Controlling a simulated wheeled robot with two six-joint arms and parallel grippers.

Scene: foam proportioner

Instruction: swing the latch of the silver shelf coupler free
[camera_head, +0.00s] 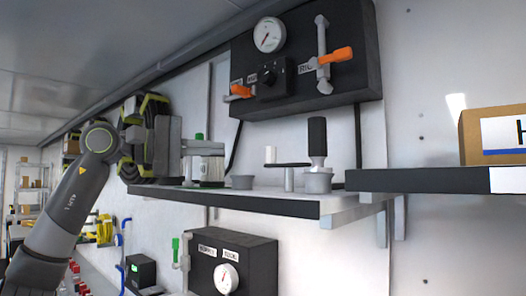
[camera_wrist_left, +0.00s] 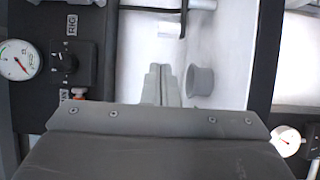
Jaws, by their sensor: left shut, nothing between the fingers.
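On the grey shelf (camera_head: 265,198) in the head view, a silver coupler (camera_head: 318,182) with an upright black handle (camera_head: 317,137) stands near the right end. A dark flat arm (camera_head: 285,165) lies between it and a thin post. I cannot tell whether this arm is the latch. My left gripper (camera_head: 174,150) is at the shelf's left end, well left of the coupler, shut and empty. Its closed fingers (camera_wrist_left: 158,75) show in the left wrist view, apart from a grey cup (camera_wrist_left: 201,81). The coupler is mostly out of that view. My right gripper is not in view.
A silver-lidded jar (camera_head: 206,165) with a green top stands by my left gripper. A black panel (camera_head: 350,60) with a gauge and orange levers hangs above. A lower gauge box (camera_head: 262,264) sits beneath. A second shelf (camera_head: 430,181) bears a cardboard box (camera_head: 485,135) at right.

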